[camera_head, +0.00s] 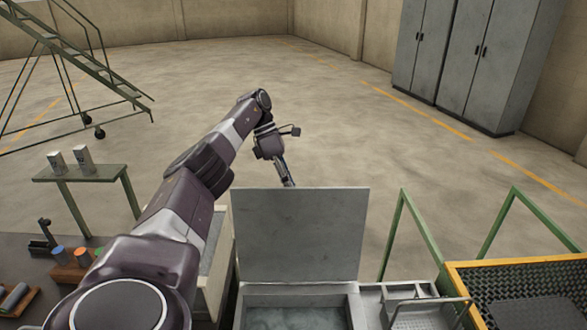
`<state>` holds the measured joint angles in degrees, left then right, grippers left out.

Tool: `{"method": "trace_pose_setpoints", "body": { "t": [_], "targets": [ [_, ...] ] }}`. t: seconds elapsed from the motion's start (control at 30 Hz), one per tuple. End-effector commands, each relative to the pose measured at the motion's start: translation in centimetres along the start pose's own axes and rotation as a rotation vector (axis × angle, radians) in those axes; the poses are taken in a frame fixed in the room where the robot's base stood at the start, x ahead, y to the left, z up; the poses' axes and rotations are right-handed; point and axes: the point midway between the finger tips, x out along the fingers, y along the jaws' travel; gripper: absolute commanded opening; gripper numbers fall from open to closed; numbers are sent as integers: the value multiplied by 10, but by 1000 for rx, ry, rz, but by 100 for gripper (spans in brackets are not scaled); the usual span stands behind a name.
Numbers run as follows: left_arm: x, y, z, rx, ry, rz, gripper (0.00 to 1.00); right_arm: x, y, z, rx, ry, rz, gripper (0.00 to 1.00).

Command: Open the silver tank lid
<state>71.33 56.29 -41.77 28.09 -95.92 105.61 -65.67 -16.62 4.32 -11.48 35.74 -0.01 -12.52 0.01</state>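The silver tank (240,304) is at the bottom centre. Its flat grey lid (302,235) stands upright at the back of the tank, and the tank's opening shows in front of it. My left arm reaches in from the lower left, over and past the lid. My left gripper (287,178) points down just behind the lid's top edge. Its fingertips are small and partly hidden by the lid, so I cannot tell whether they are open or touching it. My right gripper is not in view.
A bench with small coloured items (70,272) is at the lower left, with a green stand holding two cans (82,159) behind it. A yellow-edged grate (456,289) and green rails (420,225) are at the right. Open floor lies beyond.

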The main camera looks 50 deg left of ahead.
Motion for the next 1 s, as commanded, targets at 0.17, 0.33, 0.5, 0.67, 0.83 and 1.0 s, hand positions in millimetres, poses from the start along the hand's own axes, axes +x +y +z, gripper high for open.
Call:
{"method": "trace_pose_setpoints", "body": {
  "t": [0.17,0.33,0.5,0.67,0.83,1.0],
  "targets": [
    [-1,-1,1,1,-1,-1,27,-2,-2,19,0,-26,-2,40],
    [-2,-1,1,2,-2,-1,27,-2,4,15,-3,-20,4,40],
    [-15,-5,7,4,-3,1,27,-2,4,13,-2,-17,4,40],
    [-42,-14,19,3,-4,2,27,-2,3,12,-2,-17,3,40],
    [-68,-24,30,2,-4,-1,27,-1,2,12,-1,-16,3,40],
    [-82,-29,36,1,-1,-2,27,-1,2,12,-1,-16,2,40]
  ]
}}
